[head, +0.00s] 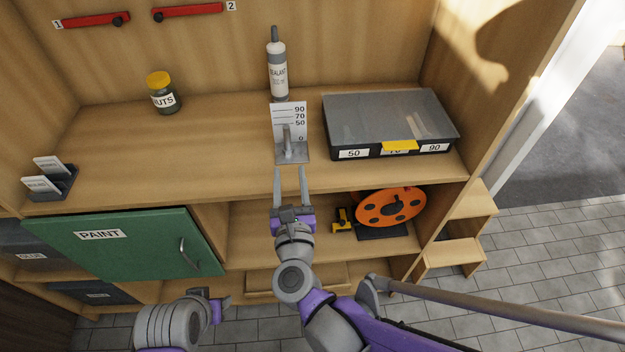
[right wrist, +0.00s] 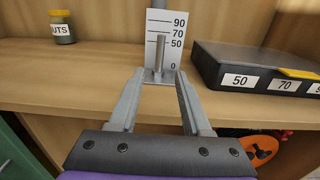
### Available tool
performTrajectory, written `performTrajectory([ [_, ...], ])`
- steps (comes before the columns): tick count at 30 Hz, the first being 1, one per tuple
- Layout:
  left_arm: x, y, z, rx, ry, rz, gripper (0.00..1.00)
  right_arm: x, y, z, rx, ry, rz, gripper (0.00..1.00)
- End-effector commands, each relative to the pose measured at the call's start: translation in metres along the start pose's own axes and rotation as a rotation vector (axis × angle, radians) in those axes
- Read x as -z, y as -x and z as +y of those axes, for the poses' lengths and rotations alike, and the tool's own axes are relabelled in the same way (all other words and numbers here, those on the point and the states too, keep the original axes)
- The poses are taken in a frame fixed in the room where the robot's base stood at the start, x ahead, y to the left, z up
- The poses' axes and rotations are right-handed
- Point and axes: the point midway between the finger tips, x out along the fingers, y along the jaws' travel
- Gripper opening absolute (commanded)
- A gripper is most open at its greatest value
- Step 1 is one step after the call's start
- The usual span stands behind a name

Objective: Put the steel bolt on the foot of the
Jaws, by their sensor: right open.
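The steel bolt (head: 287,139) stands upright on the foot (head: 294,157) of a white gauge plate (head: 290,112) marked 0, 50, 70 and 90. In the right wrist view the bolt (right wrist: 160,55) stands in front of the gauge plate (right wrist: 177,28), its top a little above the 50 mark. My right gripper (head: 289,170) is open and empty, just in front of the foot at the shelf's front edge. In the right wrist view its fingertips (right wrist: 160,80) are spread either side of the foot, apart from the bolt. My left gripper (head: 220,305) is low at the bottom left; its jaws are unclear.
A black case (head: 390,120) labelled 50, 70 and 90 sits right of the gauge. A sealant tube (head: 277,75) stands behind it. A nuts jar (head: 162,95) and a card holder (head: 55,182) stand left. An orange reel (head: 390,207) is below. The shelf's left middle is clear.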

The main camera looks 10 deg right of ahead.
Motion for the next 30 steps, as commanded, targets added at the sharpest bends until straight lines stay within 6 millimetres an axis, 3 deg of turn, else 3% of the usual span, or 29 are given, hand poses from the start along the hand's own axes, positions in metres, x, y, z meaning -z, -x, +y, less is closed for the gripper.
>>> performTrajectory([
  [5, 0.0, 0.0, 0.0, 0.0, 0.0, 0.0, 0.48, 0.0, 0.001, 0.0, -0.002, 0.007, -0.001, 0.48],
  [8, 0.0, 0.0, 0.0, 0.0, 0.0, 0.0, 0.48, -0.005, 0.001, -0.001, -0.038, 0.112, -0.012, 0.48],
  [11, 0.0, 0.0, 0.0, 0.0, 0.0, 0.0, 0.48, -0.013, 0.003, -0.002, -0.139, 0.411, -0.038, 0.48],
  [13, 0.0, 0.0, 0.0, 0.0, 0.0, 0.0, 0.48, -0.012, 0.009, -0.003, -0.243, 0.733, -0.058, 0.48],
  [17, 0.0, 0.0, 0.0, 0.0, 0.0, 0.0, 0.48, 0.019, 0.034, -0.018, -0.482, 1.4, -0.07, 0.48],
  [21, 0.0, 0.0, 0.0, 0.0, 0.0, 0.0, 0.48, 0.078, 0.081, -0.066, -0.837, 2.054, -0.039, 0.48],
  [24, 0.0, 0.0, 0.0, 0.0, 0.0, 0.0, 0.48, 0.114, 0.123, -0.111, -1.151, 2.385, -0.009, 0.48],
  [27, 0.0, 0.0, 0.0, 0.0, 0.0, 0.0, 0.48, 0.136, 0.159, -0.148, -1.434, 2.559, 0.007, 0.48],
  [30, 0.0, 0.0, 0.0, 0.0, 0.0, 0.0, 0.48, 0.145, 0.182, -0.169, -1.615, 2.628, 0.008, 0.48],
])
